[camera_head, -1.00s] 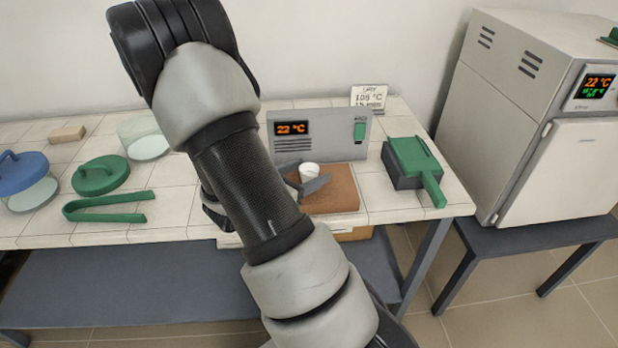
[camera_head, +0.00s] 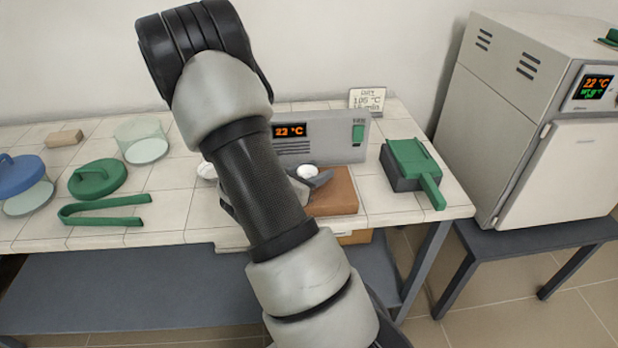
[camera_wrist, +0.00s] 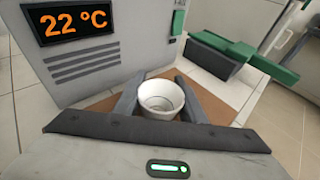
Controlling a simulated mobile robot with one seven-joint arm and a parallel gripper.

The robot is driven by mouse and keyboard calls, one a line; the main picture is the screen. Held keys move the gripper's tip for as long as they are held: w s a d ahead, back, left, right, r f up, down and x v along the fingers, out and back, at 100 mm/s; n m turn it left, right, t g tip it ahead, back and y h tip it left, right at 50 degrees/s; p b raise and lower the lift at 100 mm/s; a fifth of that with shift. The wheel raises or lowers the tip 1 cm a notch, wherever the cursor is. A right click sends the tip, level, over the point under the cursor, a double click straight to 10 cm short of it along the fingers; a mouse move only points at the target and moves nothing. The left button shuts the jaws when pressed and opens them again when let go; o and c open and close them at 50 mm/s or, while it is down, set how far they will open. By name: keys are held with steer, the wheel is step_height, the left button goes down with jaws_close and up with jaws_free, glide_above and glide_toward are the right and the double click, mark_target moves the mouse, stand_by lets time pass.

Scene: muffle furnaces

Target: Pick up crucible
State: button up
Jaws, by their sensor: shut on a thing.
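The crucible (camera_wrist: 161,98) is a small white open cup between the two grey fingers in the wrist view. It looks empty inside. My gripper (camera_wrist: 160,104) is shut on it, one finger on each side. In the head view the crucible (camera_head: 307,171) shows in my gripper (camera_head: 311,177), above or near the left part of a brown block (camera_head: 335,193). My arm hides part of the gripper there. I cannot tell how far the crucible's base is above the brown surface.
A grey unit (camera_head: 345,135) reading 22 °C stands just behind. A green-and-grey tool (camera_head: 410,165) lies to the right. Green tongs (camera_head: 105,208), a green lid (camera_head: 97,178) and glass jars are at left. A large oven (camera_head: 545,110) stands at far right.

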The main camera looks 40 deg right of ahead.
step_height(320, 180, up, 10)
steer(key=p, duration=0.2)
steer(key=shift+p, duration=0.3)
